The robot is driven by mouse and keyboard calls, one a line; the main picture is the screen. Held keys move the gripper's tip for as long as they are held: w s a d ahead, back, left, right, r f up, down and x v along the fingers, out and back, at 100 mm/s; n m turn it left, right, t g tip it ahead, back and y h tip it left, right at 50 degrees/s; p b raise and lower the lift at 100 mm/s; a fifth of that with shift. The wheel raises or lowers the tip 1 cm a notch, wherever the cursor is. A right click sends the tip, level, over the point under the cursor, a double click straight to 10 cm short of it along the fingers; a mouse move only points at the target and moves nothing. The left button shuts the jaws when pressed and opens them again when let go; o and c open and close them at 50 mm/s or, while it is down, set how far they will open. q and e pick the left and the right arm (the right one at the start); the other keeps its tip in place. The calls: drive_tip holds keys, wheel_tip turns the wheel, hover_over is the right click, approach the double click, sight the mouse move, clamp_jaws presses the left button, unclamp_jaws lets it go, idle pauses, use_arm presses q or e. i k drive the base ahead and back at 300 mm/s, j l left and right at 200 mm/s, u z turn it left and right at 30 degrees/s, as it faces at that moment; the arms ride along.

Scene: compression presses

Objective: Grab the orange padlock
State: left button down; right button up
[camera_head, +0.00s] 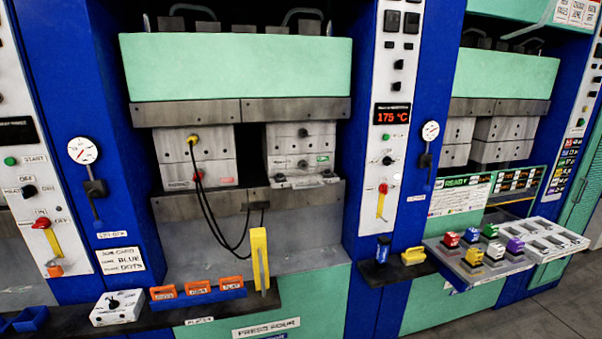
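Several small coloured padlock-like blocks stand on a grey tray (452,262) at the right. Neither of my grippers is in view.
Three orange labelled blocks (198,287) sit in a blue holder on the dark front shelf, beside an upright yellow piece (260,262) and a white switch box (118,307). A white slotted rack (550,240) adjoins the tray. Grey floor (540,318) is clear at lower right.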

sight(55, 270)
drive_tip(key=u, duration=1.65)
